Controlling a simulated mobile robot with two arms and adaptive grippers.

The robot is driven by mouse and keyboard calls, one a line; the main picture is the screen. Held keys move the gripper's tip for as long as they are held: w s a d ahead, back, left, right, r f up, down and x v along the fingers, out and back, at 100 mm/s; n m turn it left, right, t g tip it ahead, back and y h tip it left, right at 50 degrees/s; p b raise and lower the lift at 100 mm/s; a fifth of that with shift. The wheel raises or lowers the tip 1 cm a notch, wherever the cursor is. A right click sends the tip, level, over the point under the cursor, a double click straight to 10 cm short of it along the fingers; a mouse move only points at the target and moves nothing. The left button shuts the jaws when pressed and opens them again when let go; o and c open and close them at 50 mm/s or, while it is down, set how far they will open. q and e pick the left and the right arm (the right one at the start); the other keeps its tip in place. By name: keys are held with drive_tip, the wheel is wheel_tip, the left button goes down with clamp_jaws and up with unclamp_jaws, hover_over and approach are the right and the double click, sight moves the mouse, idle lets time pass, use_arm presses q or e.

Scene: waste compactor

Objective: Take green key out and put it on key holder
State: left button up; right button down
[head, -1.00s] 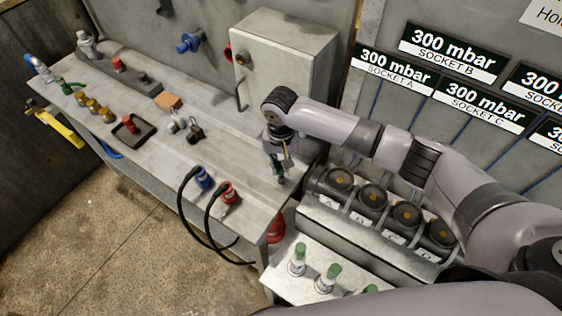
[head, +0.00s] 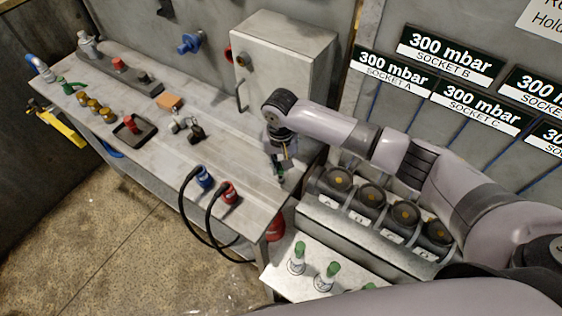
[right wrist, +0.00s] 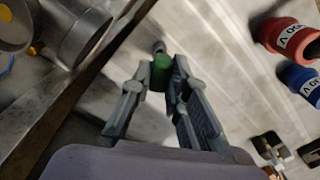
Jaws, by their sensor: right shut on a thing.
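My right gripper (head: 279,174) is above the right end of the long grey workbench (head: 236,157), near the metal box. In the right wrist view my right gripper (right wrist: 157,88) is shut on a green cylindrical piece with a grey tip, which looks like the green key (right wrist: 160,72). The key is between the fingertips, with the bench top behind it. In the head view the key is mostly hidden by the fingers. I cannot tell which thing is the key holder. My left gripper is not in view.
A grey metal box (head: 285,62) stands behind the gripper. A blue plug (head: 203,178) and a red plug (head: 228,192) with black cables are at the bench's front. A row of round sockets (head: 371,195) and green-topped pieces (head: 297,256) are to the right.

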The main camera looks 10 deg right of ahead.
drive_tip(key=shift+f+b, duration=0.5)
drive_tip(key=shift+f, duration=1.2)
idle(0.5)
drive_tip(key=shift+p, duration=0.4)
idle(0.8)
drive_tip(key=c, duration=1.5)
unclamp_jaws()
drive_tip(key=shift+o, duration=0.2)
drive_tip(key=shift+r, duration=0.1)
drive_tip(key=shift+c, duration=0.4)
